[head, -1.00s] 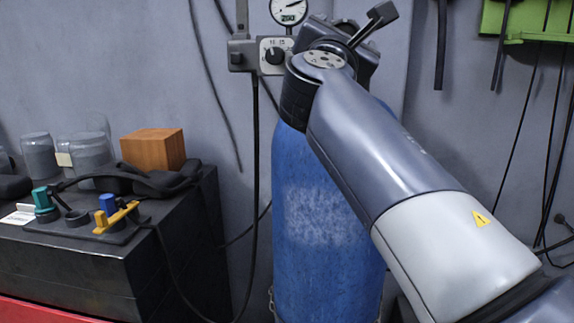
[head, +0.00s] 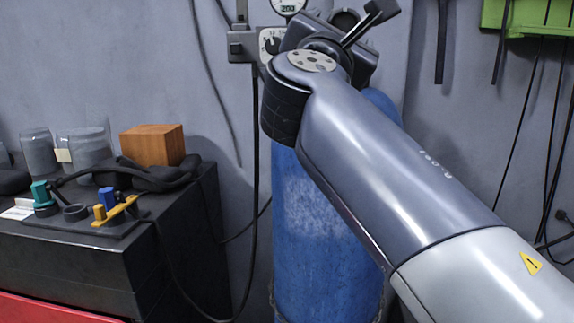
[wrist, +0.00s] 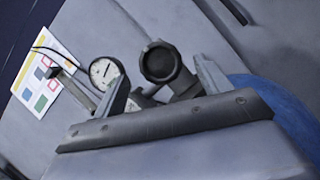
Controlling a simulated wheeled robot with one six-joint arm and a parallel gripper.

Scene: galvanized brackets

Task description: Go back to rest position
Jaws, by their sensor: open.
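My gripper (wrist: 161,72) shows in the wrist view as two grey fingers set apart on a dark bar, with nothing held between them. Beyond the fingers are a round black knob (wrist: 160,62) and a white dial gauge (wrist: 103,73). I cannot tell whether the fingers touch any of these fittings. In the head view my arm reaches from the lower right to the upper middle, in front of a blue cylinder (head: 318,245). The arm's end hides the cylinder's top, and the gripper is mostly hidden there.
A dark cabinet (head: 60,265) at left carries a wooden block (head: 152,145), glass jars (head: 85,148) and coloured clamps. A control box (head: 270,43) is on the wall with a hanging cable. A green rack (head: 520,18) with hanging cords is at upper right.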

